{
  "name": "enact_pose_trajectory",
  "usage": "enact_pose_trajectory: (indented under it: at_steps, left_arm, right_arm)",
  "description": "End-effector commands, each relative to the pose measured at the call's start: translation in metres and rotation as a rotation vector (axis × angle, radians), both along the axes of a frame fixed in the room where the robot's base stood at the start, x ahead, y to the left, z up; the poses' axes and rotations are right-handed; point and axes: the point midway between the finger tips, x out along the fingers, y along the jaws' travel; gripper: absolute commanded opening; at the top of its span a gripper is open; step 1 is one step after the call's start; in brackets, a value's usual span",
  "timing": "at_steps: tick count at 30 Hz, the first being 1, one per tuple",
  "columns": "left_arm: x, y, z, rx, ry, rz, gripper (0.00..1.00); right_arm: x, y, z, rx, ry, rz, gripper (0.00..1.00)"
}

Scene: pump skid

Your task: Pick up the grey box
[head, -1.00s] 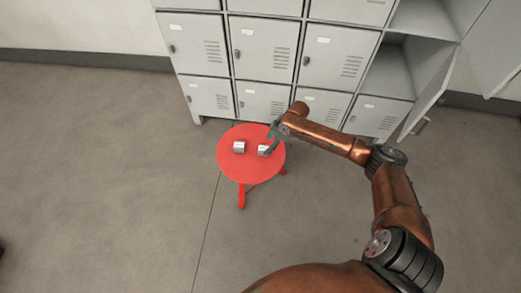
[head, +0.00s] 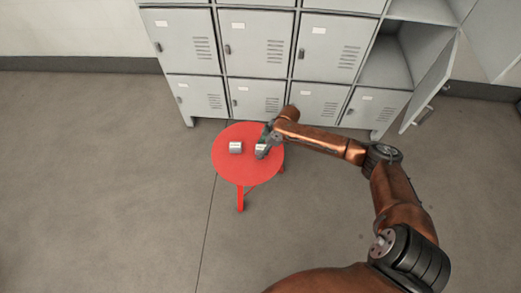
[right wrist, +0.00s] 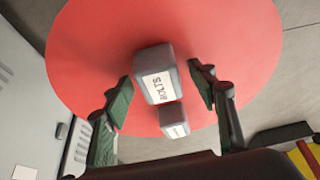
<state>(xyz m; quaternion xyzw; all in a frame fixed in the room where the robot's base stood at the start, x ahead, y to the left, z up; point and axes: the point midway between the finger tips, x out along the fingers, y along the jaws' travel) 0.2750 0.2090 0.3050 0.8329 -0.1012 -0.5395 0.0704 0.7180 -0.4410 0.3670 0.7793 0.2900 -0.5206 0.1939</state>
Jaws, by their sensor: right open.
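Two small grey boxes with white labels stand on a round red stool (head: 230,170). The right-hand grey box (head: 260,150) is partly covered by my right gripper (head: 264,144). In the right wrist view this box (right wrist: 155,73) carries a label reading BOLTS and lies between the two open fingers of the gripper (right wrist: 160,77), with a visible gap on each side. The left-hand grey box (head: 235,147) stands apart from the gripper. It also shows in the right wrist view (right wrist: 174,121), smaller, its label unreadable. My left gripper is not in view.
Grey lockers (head: 262,50) stand close behind the stool. One locker door (head: 432,85) hangs open at the right. The grey floor (head: 100,180) is clear to the left and in front of the stool.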

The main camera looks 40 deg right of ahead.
Motion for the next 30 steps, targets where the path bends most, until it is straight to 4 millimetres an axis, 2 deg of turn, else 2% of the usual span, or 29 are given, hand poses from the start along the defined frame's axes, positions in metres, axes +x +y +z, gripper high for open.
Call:
enact_pose_trajectory:
  at_steps: [2,22,30]
  left_arm:
    - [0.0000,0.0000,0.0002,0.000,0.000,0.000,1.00]
    - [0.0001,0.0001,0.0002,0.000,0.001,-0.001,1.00]
    - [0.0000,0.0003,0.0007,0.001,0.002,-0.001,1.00]
  right_arm:
    - [0.0000,-0.0001,0.0003,0.000,0.000,0.000,0.51]
    - [-0.0003,-0.0003,-0.0003,-0.001,0.001,0.000,0.05]
    - [0.0000,-0.0003,0.0010,0.000,0.000,0.000,0.04]
